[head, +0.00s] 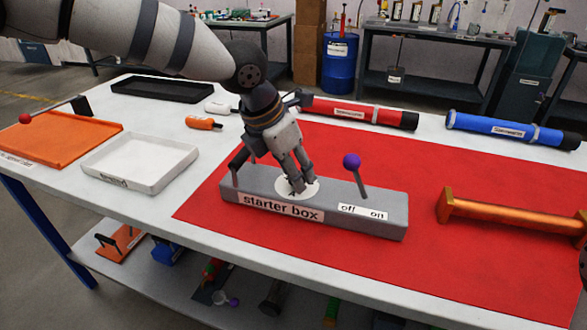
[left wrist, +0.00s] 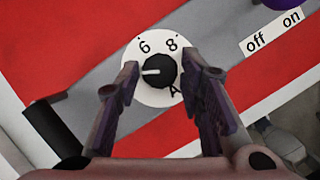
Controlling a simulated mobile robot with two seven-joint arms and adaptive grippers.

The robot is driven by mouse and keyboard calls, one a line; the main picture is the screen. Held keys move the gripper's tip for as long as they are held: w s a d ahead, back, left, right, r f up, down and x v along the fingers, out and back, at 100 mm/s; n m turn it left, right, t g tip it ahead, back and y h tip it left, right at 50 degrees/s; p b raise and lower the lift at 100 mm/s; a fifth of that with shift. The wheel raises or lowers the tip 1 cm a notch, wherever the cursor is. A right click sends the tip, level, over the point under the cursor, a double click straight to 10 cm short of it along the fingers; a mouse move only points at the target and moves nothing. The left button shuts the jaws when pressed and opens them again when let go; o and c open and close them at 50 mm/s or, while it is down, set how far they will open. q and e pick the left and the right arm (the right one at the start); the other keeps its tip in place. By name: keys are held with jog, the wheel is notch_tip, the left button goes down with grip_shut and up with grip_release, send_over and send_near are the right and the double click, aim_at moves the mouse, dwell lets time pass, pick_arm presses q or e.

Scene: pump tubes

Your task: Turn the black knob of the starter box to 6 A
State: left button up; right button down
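The grey starter box (head: 330,212) sits on the red mat. In the left wrist view, its black knob (left wrist: 160,71) is at the centre of a white dial (left wrist: 134,89) marked 6, 8 and A. The knob's white pointer points left, to the side of and below the 6. My left gripper (head: 298,188) reaches down over the dial and hides the knob in the head view. In the left wrist view, its fingers (left wrist: 160,80) are open on either side of the knob, with a gap on each side. My right gripper is not clearly in view.
A purple-tipped lever (head: 352,162) stands on the box right of the dial, by the off/on label. A black handle (left wrist: 52,130) is on the left. An orange bar (head: 505,213) lies on the right; red (head: 355,112) and blue (head: 495,127) tubes lie behind.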

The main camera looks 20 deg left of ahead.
pick_arm(q)
grip_shut()
jog(key=shift+m, duration=0.3)
jog(key=shift+w+a+f+m+g+h, duration=0.1)
jog(key=shift+m+g+h, duration=0.3)
jog(key=shift+m, duration=0.6)
jog(key=m+g+b, duration=0.1)
jog(key=m, duration=0.1)
jog(key=shift+f+m, duration=0.15)
jog(key=shift+m, duration=0.25)
jog(key=m+g+h+b, duration=0.1)
jog(key=m, duration=0.2)
jog(key=shift+w+a, duration=0.1)
jog(key=shift+w, duration=0.05)
jog(key=shift+w+m+g+b, duration=0.1)
jog(key=shift+m+g+b, duration=0.4)
jog(key=shift+m, duration=1.1)
pick_arm(e)
jog(key=shift+g, duration=0.6)
jog(key=shift+s+f, duration=1.6)
jog(key=shift+f, duration=0.05)
pick_arm(q)
jog(key=shift+r, duration=0.2)
